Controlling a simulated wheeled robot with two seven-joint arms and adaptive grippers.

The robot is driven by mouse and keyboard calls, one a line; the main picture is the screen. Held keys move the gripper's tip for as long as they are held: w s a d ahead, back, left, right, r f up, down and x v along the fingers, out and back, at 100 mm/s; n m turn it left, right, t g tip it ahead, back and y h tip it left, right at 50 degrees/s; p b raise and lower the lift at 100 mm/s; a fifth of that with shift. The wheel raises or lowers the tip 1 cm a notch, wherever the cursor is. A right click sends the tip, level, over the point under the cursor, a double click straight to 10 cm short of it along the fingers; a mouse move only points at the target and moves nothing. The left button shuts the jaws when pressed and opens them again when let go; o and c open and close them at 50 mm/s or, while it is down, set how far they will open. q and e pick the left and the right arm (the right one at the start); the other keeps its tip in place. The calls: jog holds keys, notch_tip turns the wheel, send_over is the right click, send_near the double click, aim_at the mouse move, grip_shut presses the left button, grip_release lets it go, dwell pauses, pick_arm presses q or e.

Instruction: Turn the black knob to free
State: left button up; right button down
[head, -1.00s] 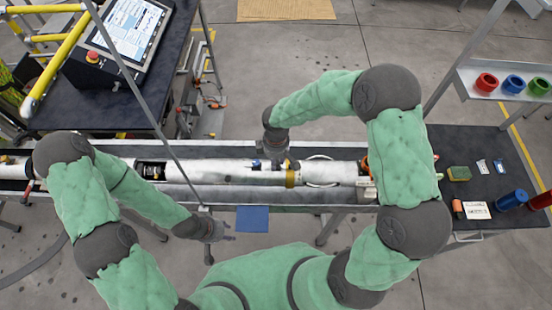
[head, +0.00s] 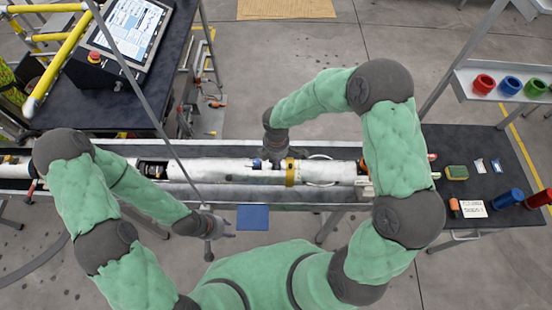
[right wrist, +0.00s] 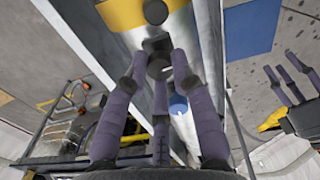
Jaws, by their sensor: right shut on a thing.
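A long white tube (head: 215,172) lies across the bench, with a yellow band (head: 291,172) around it. My right gripper (head: 273,160) is at the tube just left of this band. In the right wrist view its fingers (right wrist: 157,68) are shut around a small black knob (right wrist: 159,68) beside the yellow band (right wrist: 135,14). The fingers hide much of the knob, and its setting cannot be read.
A blue panel (head: 252,218) is at the bench's front edge. A shelf (head: 505,85) holds coloured cups. A monitor (head: 130,30) stands at the upper left.

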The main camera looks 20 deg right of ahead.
jog(key=shift+s, duration=0.1)
jog(key=c, duration=1)
grip_release()
jog(key=shift+c, duration=0.2)
notch_tip(320, 180, up, 12)
jog(key=shift+f, duration=0.1)
